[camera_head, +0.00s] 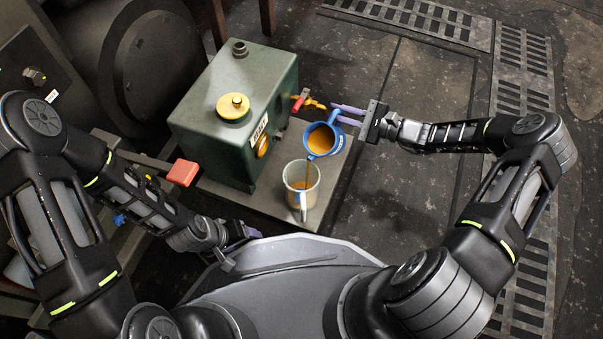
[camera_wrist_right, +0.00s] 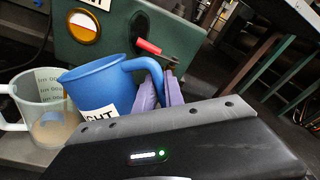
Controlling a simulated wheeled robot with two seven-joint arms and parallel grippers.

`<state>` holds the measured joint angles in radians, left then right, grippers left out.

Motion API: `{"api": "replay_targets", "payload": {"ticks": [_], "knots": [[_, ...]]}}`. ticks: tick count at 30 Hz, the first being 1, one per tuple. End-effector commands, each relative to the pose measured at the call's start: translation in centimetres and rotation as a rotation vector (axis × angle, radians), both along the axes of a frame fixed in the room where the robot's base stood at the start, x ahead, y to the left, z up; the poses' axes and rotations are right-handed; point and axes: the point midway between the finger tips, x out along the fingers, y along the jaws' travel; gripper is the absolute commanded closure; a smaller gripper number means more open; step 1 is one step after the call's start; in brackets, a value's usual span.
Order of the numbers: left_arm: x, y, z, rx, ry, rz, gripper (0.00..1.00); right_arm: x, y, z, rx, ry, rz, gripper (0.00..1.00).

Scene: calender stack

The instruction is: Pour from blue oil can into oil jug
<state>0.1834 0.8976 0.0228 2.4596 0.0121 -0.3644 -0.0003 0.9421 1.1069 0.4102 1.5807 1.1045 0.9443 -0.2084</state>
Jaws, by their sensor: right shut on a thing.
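The blue oil can (camera_head: 321,139) holds brown oil and is tilted over the oil jug (camera_head: 301,184). A thin brown stream runs from its lip down into the jug. My right gripper (camera_head: 346,115) is shut on the can's handle, and its purple fingers show beside the handle in the right wrist view (camera_wrist_right: 165,92). In that view the blue can (camera_wrist_right: 99,88) hides part of the clear jug (camera_wrist_right: 40,110), which has some brown liquid at its bottom. The jug stands upright on a grey plate (camera_head: 268,204). My left gripper (camera_head: 240,234) is low at the left, partly hidden; its opening is unclear.
A green tank (camera_head: 215,128) with a yellow cap (camera_head: 233,106) and a red-handled tap (camera_head: 299,102) stands just left of the can. A red block (camera_head: 183,172) is at the plate's left. The floor right of the plate is clear.

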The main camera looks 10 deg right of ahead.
Motion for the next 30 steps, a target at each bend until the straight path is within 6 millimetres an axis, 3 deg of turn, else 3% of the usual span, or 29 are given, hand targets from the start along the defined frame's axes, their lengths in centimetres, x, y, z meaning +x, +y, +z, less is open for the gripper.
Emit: {"api": "replay_targets", "payload": {"ticks": [30], "knots": [[0.0, 0.0, 0.1, 0.000, 0.000, 0.000, 0.33, -0.7, 0.8, 1.6, -0.072, -0.077, 0.000, 1.00]]}}
